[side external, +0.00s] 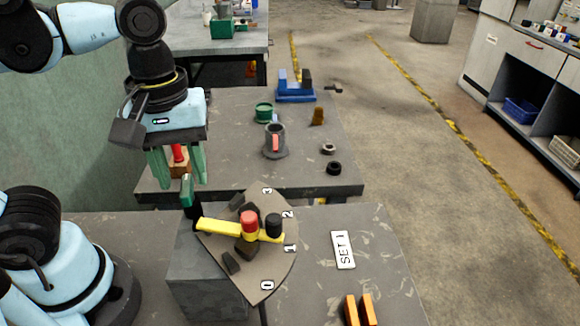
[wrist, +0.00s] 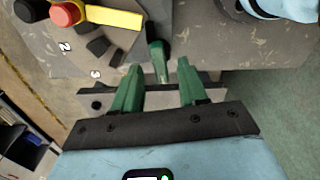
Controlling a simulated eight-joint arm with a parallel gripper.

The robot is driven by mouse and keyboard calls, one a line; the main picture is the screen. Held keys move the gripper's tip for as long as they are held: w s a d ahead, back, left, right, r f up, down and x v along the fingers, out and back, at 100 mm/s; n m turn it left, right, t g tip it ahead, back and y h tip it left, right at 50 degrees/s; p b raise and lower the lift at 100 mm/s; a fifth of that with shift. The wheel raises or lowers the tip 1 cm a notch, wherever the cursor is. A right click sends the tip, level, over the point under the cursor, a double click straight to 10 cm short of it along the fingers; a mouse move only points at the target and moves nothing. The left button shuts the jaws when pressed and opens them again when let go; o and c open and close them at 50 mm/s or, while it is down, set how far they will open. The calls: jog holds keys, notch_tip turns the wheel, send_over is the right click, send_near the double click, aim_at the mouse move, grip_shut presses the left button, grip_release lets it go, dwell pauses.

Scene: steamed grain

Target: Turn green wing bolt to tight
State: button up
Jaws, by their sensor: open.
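The green wing bolt (side external: 187,190) stands at the left end of the grey block that carries a dial plate, with a dark part below its green wing. My gripper (side external: 182,184) hangs above it, pointing down, with its two green fingers apart. In the wrist view the green wing bolt (wrist: 158,62) lies just ahead of the gap between the fingertips of my gripper (wrist: 159,75). Nothing is seen gripped. Whether a finger touches the bolt cannot be told.
The dial plate (side external: 270,272), numbered 0 to 3, carries a yellow lever (side external: 217,227) with a red knob (side external: 249,222) and a black knob (side external: 273,224), right of the bolt. A "SET 1" sign (side external: 343,250) lies further right.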

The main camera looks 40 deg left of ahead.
aim_at(185, 185)
jog(key=shift+f, duration=0.85)
grip_shut()
jog(key=shift+m, duration=0.9)
grip_release()
notch_tip(185, 185, up, 12)
